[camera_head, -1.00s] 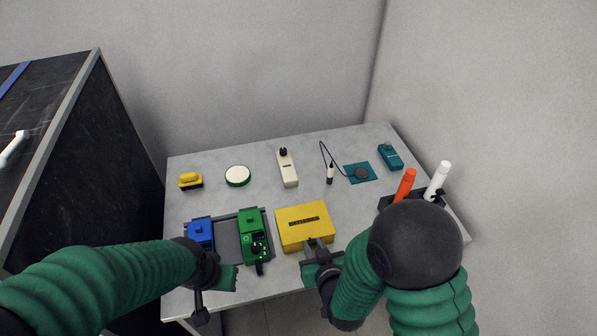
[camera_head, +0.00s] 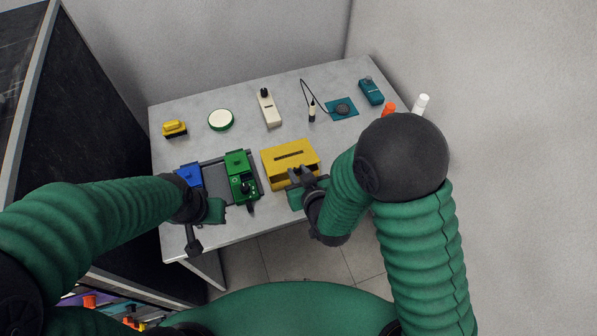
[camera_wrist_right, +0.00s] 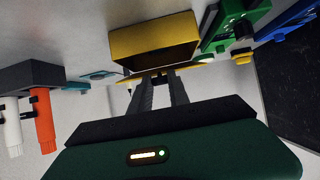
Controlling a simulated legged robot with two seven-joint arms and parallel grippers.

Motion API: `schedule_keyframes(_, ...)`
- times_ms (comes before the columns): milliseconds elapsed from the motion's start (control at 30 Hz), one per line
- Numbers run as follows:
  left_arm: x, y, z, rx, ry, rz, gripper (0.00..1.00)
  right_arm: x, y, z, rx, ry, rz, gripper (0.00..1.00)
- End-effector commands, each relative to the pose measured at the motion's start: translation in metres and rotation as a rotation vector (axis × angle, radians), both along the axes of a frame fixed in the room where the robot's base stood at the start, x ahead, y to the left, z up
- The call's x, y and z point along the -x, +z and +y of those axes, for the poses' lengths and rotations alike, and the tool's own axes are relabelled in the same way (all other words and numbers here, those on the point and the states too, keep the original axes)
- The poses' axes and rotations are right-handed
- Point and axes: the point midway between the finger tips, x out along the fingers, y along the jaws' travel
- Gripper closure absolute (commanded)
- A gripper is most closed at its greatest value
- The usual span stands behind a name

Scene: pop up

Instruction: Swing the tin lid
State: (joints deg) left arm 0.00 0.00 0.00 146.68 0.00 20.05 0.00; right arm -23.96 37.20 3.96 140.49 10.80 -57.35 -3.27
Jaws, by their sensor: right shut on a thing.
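The yellow tin (camera_head: 270,173) stands on the grey table, right of the green device. My right gripper (camera_head: 300,176) is at the tin's near side. In the right wrist view, the fingers (camera_wrist_right: 160,80) are shut on a thin yellow edge of the lid (camera_wrist_right: 183,73), and a shaded yellow hollow of the tin (camera_wrist_right: 155,28) shows beyond it. How far the lid is tilted is hard to tell. My left gripper (camera_head: 195,235) is over the table's front left edge, away from the tin; its jaws are unclear.
The green device (camera_head: 240,180) and blue device (camera_head: 189,174) sit left of the tin on a dark tray. A round white-and-green tin (camera_head: 221,120), a cream device (camera_head: 268,108) and a teal mat (camera_head: 342,107) lie behind. Orange (camera_head: 389,108) and white (camera_head: 421,104) markers stand at right.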

Motion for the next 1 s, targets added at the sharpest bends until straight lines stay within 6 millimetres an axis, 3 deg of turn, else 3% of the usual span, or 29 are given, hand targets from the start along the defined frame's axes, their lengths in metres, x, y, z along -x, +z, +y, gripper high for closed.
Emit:
schedule_keyframes(433,0.0,0.03,0.0,0.0,0.0,0.0,1.0,-0.018,0.037,0.006,-0.002,0.0,-0.005,1.0)
schedule_keyframes(800,0.0,0.031,0.0,0.0,0.0,0.0,1.0,-0.02,0.037,0.007,-0.001,0.0,-0.004,1.0)
schedule_keyframes(1000,0.0,0.04,0.0,0.0,0.0,0.0,1.0,-0.028,0.049,0.009,-0.002,0.0,-0.005,1.0)
